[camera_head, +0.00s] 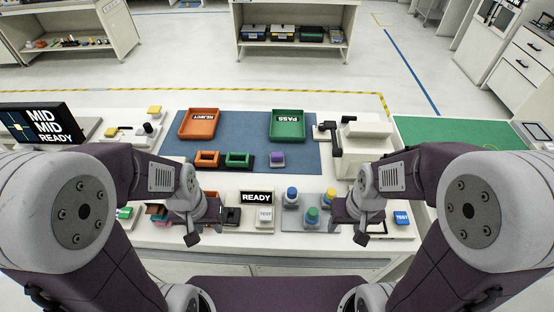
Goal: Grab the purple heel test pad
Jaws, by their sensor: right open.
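A small purple pad (277,155) sits on the blue mat (240,130), just below the green PASS tray (288,124). It lies right of an orange and a green open frame. My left gripper (192,238) hangs near the table's front edge, left of and nearer than the purple pad. Its fingers are too small to tell whether they are apart. My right gripper (362,238) is open near the front edge, right of and nearer than the pad. Neither gripper touches the pad.
An orange REJECT tray (200,124) stands at the mat's left. A white machine with a dark lever (362,140) stands right of the mat. Several capped bottles (312,214), a READY sign (257,197) and TEST buttons line the front. The mat's middle is clear.

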